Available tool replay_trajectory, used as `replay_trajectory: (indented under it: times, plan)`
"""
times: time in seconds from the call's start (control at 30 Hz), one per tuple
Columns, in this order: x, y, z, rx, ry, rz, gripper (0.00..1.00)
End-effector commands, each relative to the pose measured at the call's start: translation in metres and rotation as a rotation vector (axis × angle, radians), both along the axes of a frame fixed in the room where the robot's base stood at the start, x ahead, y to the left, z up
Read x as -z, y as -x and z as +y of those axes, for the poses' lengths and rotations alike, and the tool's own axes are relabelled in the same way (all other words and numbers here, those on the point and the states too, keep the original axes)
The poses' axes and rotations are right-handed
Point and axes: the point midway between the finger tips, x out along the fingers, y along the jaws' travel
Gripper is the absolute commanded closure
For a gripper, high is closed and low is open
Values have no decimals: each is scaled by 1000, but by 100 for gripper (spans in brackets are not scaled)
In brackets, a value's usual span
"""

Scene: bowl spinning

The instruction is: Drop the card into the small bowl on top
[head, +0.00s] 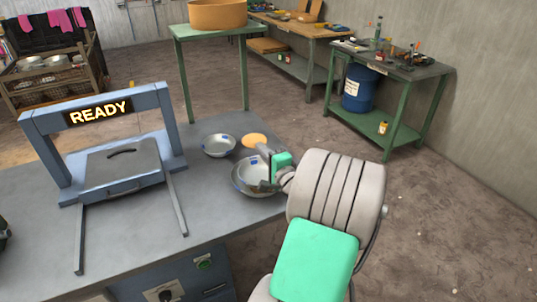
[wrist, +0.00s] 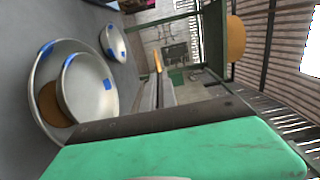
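My gripper (head: 263,150) is shut on a flat, round orange card (head: 254,140), held at its fingertips. In the wrist view the card (wrist: 157,62) shows nearly edge-on beyond the fingers. A large metal bowl (head: 238,180) stands on the grey table, partly hidden by my gripper in the head view. In the wrist view, a smaller bowl (wrist: 88,88) with blue patches sits inside the large bowl (wrist: 39,92). A brown-orange piece (wrist: 50,103) shows between the two. The card is beyond these bowls in the head view, not over them.
Another metal bowl (head: 219,146) with a blue patch stands just left of the card. A grey press frame with a READY sign (head: 98,111) stands on the table's left. An orange tub (head: 217,14) sits on a green stand behind.

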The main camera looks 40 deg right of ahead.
Motion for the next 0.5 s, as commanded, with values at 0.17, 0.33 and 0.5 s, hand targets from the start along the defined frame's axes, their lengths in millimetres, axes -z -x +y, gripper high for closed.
replay_trajectory:
  times: [0.17,0.33,0.5]
  plan:
    - [3,10,-20,35,0,1,100]
    - [21,10,-19,34,0,1,100]
    - [48,10,-19,34,0,1,100]
